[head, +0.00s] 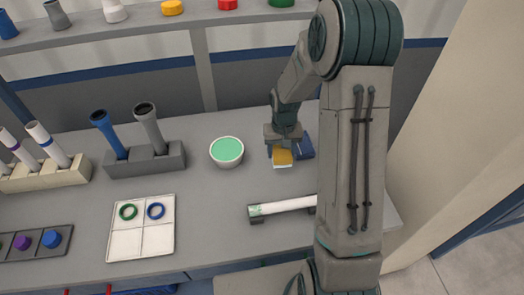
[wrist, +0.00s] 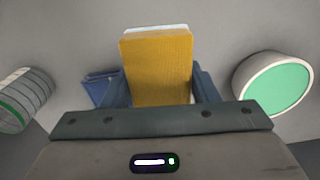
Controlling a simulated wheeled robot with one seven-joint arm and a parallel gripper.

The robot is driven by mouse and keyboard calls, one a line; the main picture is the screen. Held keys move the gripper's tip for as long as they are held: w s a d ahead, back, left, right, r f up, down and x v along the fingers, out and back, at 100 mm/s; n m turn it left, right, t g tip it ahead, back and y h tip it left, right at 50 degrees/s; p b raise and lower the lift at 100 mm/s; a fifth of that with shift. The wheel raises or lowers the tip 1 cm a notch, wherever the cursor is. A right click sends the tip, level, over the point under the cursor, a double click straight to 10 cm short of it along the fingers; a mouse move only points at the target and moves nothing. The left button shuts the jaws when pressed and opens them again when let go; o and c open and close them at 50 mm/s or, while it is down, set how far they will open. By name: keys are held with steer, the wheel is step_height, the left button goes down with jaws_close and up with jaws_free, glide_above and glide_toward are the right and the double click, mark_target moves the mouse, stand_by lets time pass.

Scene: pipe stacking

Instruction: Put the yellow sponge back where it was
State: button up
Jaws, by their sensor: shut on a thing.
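The yellow sponge (head: 282,158) is in my gripper (head: 282,149), over the grey worktop to the right of the white bowl. In the wrist view the sponge (wrist: 158,68) stands between the two blue fingers of my gripper (wrist: 160,84), with a pale layer along its far edge. The gripper is shut on it. I cannot tell whether the sponge's underside touches the worktop.
A white bowl with a green inside (head: 227,152) stands left of the gripper. A white pipe (head: 282,207) lies in front, partly behind my arm. Pipe holders (head: 146,160) and a white tray with rings (head: 140,228) are farther left. Worktop (head: 205,205) between tray and pipe is clear.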

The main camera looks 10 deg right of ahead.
steer(key=w+d+r+m+b, duration=0.1)
steer(key=d+r+m+b, duration=0.25)
steer(key=d+b, duration=0.45)
steer(key=w+a+f, duration=0.2)
steer(key=a, duration=0.1)
steer(key=w+a+f, duration=0.2)
steer(key=a, duration=0.1)
steer(key=w+a+f, duration=0.2)
steer(key=w+a, duration=0.1)
steer(key=a, duration=0.1)
steer(key=shift+w+f, duration=0.1)
steer(key=shift+f, duration=2.15)
steer(key=o, duration=1)
steer(key=shift+c, duration=0.2)
